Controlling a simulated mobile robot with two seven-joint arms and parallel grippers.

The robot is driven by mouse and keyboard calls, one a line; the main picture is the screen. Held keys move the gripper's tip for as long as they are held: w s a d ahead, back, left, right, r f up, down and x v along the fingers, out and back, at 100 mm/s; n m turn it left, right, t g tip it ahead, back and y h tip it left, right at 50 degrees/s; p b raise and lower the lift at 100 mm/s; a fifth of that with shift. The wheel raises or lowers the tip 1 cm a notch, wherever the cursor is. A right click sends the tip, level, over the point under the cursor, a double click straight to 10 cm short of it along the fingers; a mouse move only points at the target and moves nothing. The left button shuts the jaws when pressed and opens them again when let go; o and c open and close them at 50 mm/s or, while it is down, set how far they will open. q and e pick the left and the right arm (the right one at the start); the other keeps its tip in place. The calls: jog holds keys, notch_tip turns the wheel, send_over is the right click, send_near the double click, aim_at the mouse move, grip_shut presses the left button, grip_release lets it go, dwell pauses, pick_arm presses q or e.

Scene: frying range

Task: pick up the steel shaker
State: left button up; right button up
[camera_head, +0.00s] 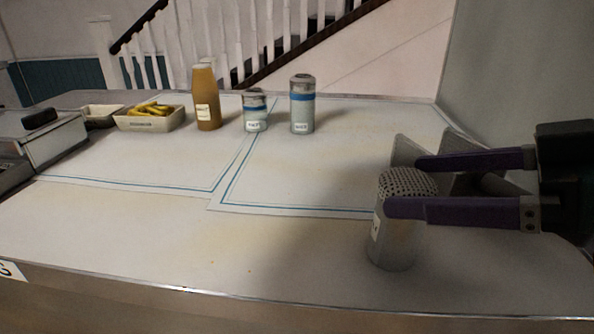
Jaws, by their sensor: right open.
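The steel shaker (397,244) stands upright on the counter at the front right, with a perforated domed top and a white label on its left side. My right gripper (408,184) comes in from the right with its two purple fingers apart. The near finger passes in front of the shaker's upper part and hides some of it. The far finger is behind the shaker's top, so the shaker appears to be between the fingers. I cannot tell whether either finger touches it. My left gripper is not in view.
A grey object (408,150) stands behind the shaker, partly hidden by my gripper. At the back are an orange bottle (206,90), two labelled canisters with blue bands (255,112) (302,112) and a tray (150,124) of yellow pieces. The front left counter is clear.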

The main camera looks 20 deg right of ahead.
aim_at(380, 189)
jog(key=shift+s+a+p+x, duration=0.15)
jog(key=shift+p+x, duration=0.1)
jog(key=shift+x, duration=1.05)
jog(key=shift+s+a+p+x, duration=0.1)
jog(key=shift+a+p+x, duration=0.1)
jog(key=shift+x, duration=1.1)
jog(key=shift+d+f, duration=0.1)
jog(key=shift+f, duration=0.1)
jog(key=shift+c, duration=0.4)
jog(key=c, duration=1.3)
